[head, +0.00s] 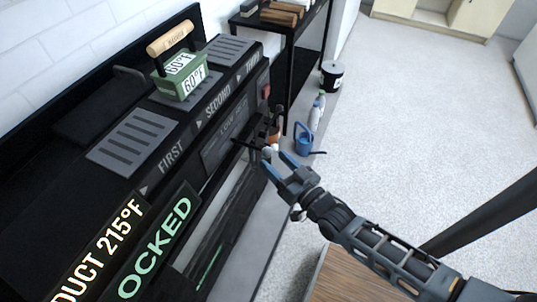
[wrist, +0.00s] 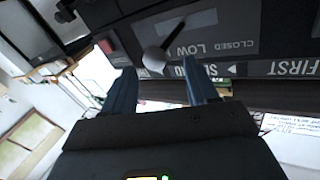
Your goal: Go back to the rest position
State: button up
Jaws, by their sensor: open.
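My gripper (head: 276,165) is open, with its blue-edged fingers spread in front of the black machine (head: 122,148). In the wrist view the two fingers (wrist: 161,88) point at the machine's front panel. A pale round knob on a dark lever (wrist: 154,60) shows between and just past the fingertips. No held object is visible, and I cannot tell whether a finger touches the knob. My arm stretches from the lower right of the head view.
A green box (head: 181,82) with a wooden handle sits on the machine. A black shelf (head: 290,32), a blue watering can (head: 304,140), bottles and a dark bucket (head: 331,76) stand beyond. A wooden surface (head: 338,278) is below my arm. Pale floor is open at right.

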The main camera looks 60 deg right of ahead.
jog(key=shift+s+a, duration=0.25)
jog(key=shift+s, duration=0.15)
dwell(0.3)
jog(key=s+a+r+n+y+p, duration=0.1)
jog(key=s+a+r+n+y, duration=0.2)
jog(key=s+a+r, duration=0.5)
jog(key=s+a+r+n+g+y+p, duration=0.1)
jog(key=s+a+r+n+y, duration=0.3)
jog(key=s+a+r, duration=0.4)
notch_tip(320, 180, up, 5)
jog(key=a, duration=0.2)
jog(key=shift+a+g+y, duration=0.3)
jog(key=shift+f, duration=0.15)
jog(key=shift+c, duration=0.4)
dwell(1.1)
